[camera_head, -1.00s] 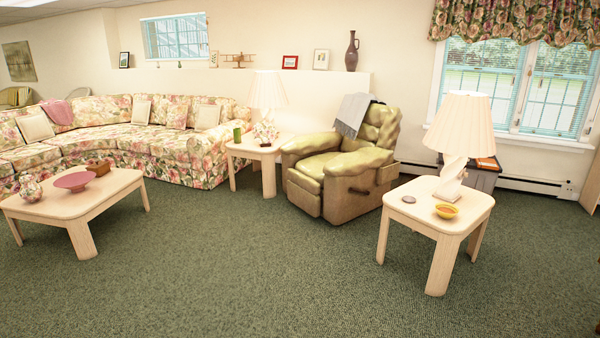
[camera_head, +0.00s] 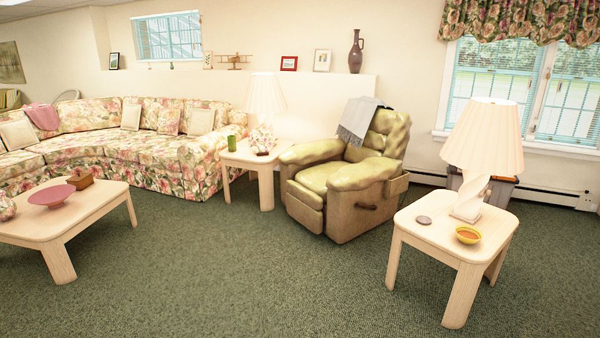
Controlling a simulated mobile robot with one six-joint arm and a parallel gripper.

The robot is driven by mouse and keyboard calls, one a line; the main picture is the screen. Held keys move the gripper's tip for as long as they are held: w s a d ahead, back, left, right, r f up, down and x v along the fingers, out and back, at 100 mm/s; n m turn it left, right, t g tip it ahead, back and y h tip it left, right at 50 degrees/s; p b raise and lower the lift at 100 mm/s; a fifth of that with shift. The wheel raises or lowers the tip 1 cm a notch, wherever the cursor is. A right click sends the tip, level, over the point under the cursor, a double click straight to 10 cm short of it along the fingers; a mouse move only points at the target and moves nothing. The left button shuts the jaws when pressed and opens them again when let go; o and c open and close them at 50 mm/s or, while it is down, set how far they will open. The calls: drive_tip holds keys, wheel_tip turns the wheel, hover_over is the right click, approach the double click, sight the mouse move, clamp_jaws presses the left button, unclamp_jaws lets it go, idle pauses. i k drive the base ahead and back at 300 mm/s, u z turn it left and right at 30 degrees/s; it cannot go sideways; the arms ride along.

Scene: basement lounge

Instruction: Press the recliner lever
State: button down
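The olive-green recliner (camera_head: 347,178) stands upright against the back wall, facing toward the lower left. Its footrest is folded down in front. A grey throw hangs over its backrest. The recliner lever (camera_head: 366,207) is a small dark brown handle low on the chair's right side panel, facing the open floor. A side pocket (camera_head: 396,186) shows behind it. My gripper is not in view.
An end table (camera_head: 440,238) with a lamp, a yellow bowl and a grey disc stands right of the recliner. Another end table (camera_head: 250,160) stands left of it. A coffee table (camera_head: 100,209) is at the left. Green carpet (camera_head: 270,280) lies clear in front.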

sight(359, 204)
drive_tip(key=z, duration=0.05)
drive_tip(key=i, duration=3.85)
drive_tip(key=u, duration=0.5)
